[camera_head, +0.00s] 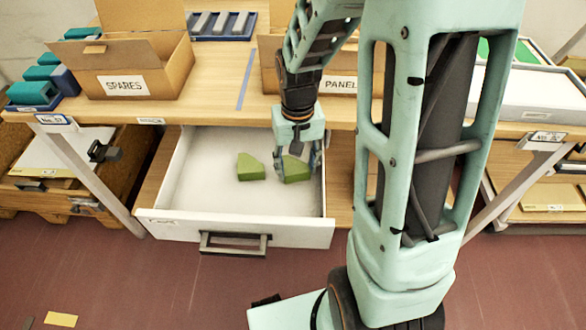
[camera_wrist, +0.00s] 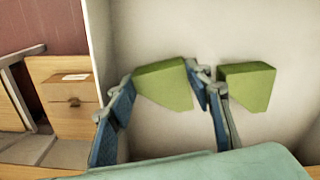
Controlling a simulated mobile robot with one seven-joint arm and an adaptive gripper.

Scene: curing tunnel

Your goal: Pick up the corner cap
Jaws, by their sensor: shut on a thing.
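Two green angular blocks, which look like corner caps, are in the open white drawer (camera_head: 205,210). My gripper (camera_head: 300,158) reaches down into the drawer, shut on the right-hand corner cap (camera_head: 297,170). In the wrist view this held cap (camera_wrist: 163,84) sits between my two blue-padded fingers (camera_wrist: 165,115). The other green block (camera_head: 250,167) lies on the drawer floor to the left, apart from the held one. It also shows in the wrist view (camera_wrist: 247,86), just beyond one finger. I cannot tell whether the held cap touches the drawer floor.
The drawer walls stand close around my gripper, with its handle (camera_head: 234,243) at the front. On the bench above are a SPARES box (camera_head: 125,85), a PANEL box (camera_head: 268,62), a blue tray of grey bars (camera_head: 222,25) and teal blocks (camera_head: 38,93). The drawer's left part is clear.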

